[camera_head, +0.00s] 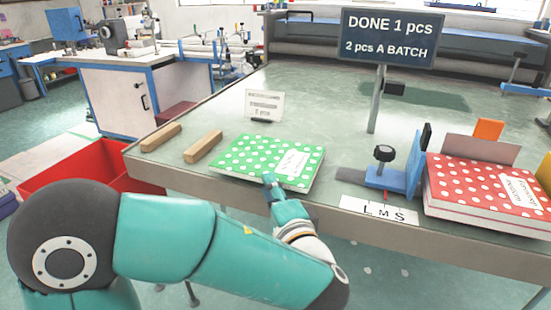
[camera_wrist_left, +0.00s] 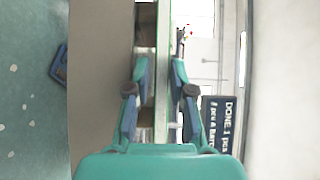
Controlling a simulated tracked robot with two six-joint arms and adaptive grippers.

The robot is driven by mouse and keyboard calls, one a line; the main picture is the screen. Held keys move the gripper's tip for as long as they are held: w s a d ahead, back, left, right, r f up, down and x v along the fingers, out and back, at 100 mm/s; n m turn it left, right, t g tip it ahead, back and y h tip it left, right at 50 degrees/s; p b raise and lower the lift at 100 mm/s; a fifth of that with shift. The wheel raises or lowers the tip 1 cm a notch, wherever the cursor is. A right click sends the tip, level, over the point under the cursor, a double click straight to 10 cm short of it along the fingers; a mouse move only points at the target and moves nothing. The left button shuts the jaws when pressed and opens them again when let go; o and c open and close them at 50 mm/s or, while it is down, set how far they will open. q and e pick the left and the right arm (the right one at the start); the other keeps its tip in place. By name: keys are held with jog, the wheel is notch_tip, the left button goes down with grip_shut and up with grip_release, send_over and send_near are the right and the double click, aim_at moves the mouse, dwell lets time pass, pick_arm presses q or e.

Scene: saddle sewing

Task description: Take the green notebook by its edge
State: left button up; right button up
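The green notebook (camera_head: 262,158) with white dots and a white label lies on the table, its front edge by the table's front edge. My left gripper (camera_head: 270,182) is at that front edge, with one finger showing above the cover; the lower finger is hidden in the head view. In the left wrist view, the two fingers (camera_wrist_left: 160,70) stand apart, one on each side of the notebook's thin green and white edge (camera_wrist_left: 162,85). A gap shows beside the edge, so the gripper looks open around it. My right gripper is in neither view.
Two wooden bars (camera_head: 203,147) and a small card stand (camera_head: 264,105) lie left of and behind the notebook. A blue clamp-like fixture (camera_head: 398,175), a size card (camera_head: 380,210) and red dotted notebooks (camera_head: 485,190) are to the right. A sign (camera_head: 389,38) stands behind. A red bin (camera_head: 90,170) is at left.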

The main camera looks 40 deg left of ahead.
aim_at(263, 168)
pick_arm(q)
jog(key=shift+p+x, duration=0.5)
jog(key=shift+x, duration=2.5)
jog(key=shift+d, duration=0.1)
grip_shut()
